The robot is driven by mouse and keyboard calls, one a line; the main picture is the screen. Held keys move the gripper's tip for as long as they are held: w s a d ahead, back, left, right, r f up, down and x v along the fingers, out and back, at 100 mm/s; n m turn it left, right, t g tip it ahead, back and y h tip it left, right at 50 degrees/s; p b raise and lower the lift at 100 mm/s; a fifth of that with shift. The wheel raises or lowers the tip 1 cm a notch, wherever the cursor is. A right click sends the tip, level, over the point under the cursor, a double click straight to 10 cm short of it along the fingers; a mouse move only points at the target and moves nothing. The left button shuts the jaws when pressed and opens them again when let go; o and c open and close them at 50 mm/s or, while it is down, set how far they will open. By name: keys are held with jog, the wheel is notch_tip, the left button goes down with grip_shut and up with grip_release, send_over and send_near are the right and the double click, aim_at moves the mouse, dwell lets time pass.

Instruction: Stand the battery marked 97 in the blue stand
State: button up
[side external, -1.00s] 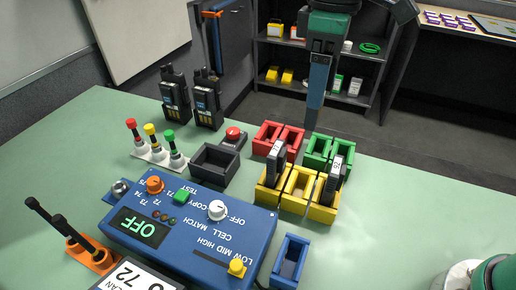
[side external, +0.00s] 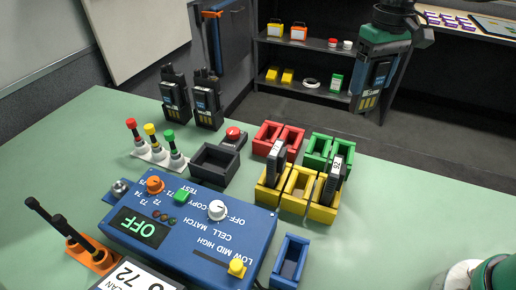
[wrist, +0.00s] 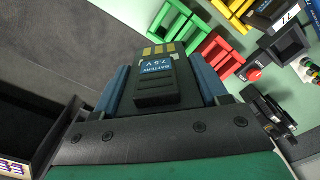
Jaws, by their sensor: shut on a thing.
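My gripper (side external: 372,92) is high at the upper right of the side view, over the floor beyond the table's far edge. It is shut on a dark battery (side external: 376,72) with a blue label and yellow contacts. The wrist view shows this battery (wrist: 158,82) between the blue fingers, its label reading "BATTERY 7.5 V"; no number shows on it. The blue stand (side external: 290,262) is an open, empty-looking box at the right end of the blue console, far from my gripper. Two dark batteries (side external: 275,160) (side external: 333,178) stand in the yellow bins, their numbers too small to read surely.
Yellow bins (side external: 300,190), red bins (side external: 268,135) and green bins (side external: 318,148) stand behind the blue stand. The blue console (side external: 200,235) lies left of it. A dark open box (side external: 214,165), a red button (side external: 233,134) and two radios (side external: 208,105) are further back. Shelves (side external: 300,85) line the back.

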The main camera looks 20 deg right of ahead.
notch_tip(320, 180, up, 5)
jog(key=shift+f, duration=0.1)
jog(key=shift+s+a, duration=0.15)
jog(key=shift+a, duration=0.65)
jog(key=s+a+n, duration=0.4)
jog(key=s+a, duration=0.1)
jog(key=a, duration=0.6)
jog(key=n, duration=0.5)
send_over(291, 267)
notch_tip(291, 267, down, 9)
jog(key=shift+f, duration=2.55)
jog(key=shift+f, duration=2)
